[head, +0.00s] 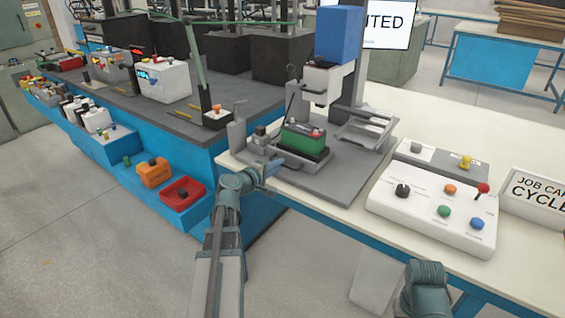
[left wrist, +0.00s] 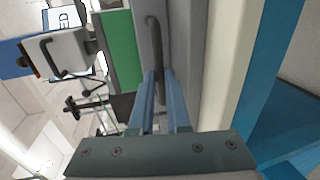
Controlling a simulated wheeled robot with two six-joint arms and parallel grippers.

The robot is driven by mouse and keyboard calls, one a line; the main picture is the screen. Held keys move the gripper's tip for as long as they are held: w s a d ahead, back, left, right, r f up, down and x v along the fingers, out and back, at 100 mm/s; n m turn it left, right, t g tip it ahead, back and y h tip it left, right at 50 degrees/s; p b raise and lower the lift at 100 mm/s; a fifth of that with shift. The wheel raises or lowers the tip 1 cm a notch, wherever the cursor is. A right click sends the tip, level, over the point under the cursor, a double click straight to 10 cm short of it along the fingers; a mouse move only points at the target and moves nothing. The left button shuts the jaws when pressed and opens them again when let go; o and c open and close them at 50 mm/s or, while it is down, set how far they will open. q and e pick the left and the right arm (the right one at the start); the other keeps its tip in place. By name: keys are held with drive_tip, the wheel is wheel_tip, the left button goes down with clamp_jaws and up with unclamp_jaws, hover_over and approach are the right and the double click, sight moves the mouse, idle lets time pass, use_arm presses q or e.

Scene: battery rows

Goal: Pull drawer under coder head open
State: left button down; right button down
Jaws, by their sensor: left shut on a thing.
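The coder head (head: 322,82) is a white unit with a blue box on top, on a grey post. A green battery (head: 303,138) sits below and in front of it, over the grey base plate (head: 335,185). My left gripper (head: 270,170) is at the front left edge of that plate. In the left wrist view, my left gripper (left wrist: 163,85) is shut on a dark bar handle (left wrist: 153,40), which stands out from a grey panel (left wrist: 185,35). How far the drawer stands out is hard to tell.
A white control box (head: 435,210) with coloured knobs stands on the cream table right of the plate. A job card sign (head: 535,195) is beyond it. A dark bench (head: 130,95) with blue shelves, a red bin (head: 183,192) and an orange bin (head: 155,172) is at left.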

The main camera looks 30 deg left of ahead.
use_arm(q)
drive_tip(key=v, duration=0.3)
drive_tip(key=shift+s+f, duration=0.3)
drive_tip(key=shift+s, duration=0.2)
drive_tip(key=c, duration=1.2)
unclamp_jaws()
